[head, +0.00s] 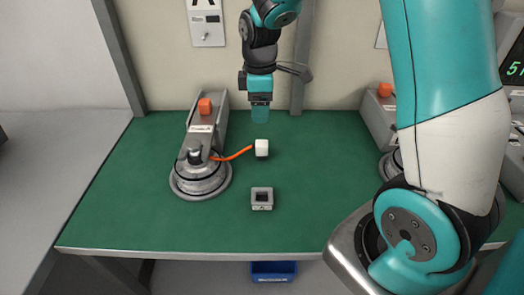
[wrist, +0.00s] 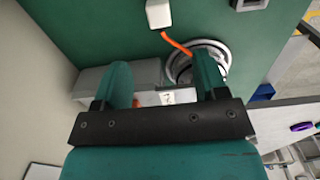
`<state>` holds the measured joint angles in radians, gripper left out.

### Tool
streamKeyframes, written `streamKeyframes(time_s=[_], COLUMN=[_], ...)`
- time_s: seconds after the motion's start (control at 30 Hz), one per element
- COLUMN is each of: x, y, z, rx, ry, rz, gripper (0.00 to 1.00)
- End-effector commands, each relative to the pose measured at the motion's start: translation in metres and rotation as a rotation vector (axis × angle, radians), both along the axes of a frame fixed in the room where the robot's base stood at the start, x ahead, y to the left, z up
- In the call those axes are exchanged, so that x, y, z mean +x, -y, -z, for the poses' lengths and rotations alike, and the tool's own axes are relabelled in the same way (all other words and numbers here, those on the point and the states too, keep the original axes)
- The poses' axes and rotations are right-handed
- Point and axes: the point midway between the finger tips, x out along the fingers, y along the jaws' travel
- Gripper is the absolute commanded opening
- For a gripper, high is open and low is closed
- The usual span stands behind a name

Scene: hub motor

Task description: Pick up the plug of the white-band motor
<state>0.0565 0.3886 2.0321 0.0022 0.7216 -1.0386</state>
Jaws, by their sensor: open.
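A silver round hub motor (head: 200,176) sits on the left of the green bench, in front of a grey block. Its orange cable (head: 236,155) runs right to a white plug (head: 261,148), which rests on the bench. The plug also shows at the top of the wrist view (wrist: 158,14), with the motor (wrist: 198,62) partly behind a finger. I cannot make out the motor's band colour. My gripper (head: 260,115) is open and empty, above the back of the bench, behind the plug and apart from it. Its two fingers (wrist: 164,85) show in the wrist view.
A grey square socket (head: 262,199) stands on the bench in front of the plug. An orange-topped block (head: 206,118) stands behind the motor. A second motor (head: 388,165) and block are at the right, partly hidden by my arm. The green bench (head: 315,170) is clear between them.

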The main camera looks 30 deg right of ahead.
Motion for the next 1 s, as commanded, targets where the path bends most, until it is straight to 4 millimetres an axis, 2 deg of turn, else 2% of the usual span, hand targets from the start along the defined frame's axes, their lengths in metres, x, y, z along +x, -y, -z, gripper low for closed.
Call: streamKeyframes(time_s=[0.1,0.3,0.57,0.83,1.0], x=[-0.001,-0.001,-0.001,-0.001,-0.001], y=[0.000,0.000,0.001,0.004,0.004], z=[0.030,0.070,0.091,0.130,0.139], rx=[0.001,0.001,0.002,0.002,0.002], ry=[-0.007,-0.004,-0.001,-0.002,0.001], rz=[0.001,0.002,0.003,0.002,0.002], gripper=[0.66,0.66,0.66,0.66,0.66])
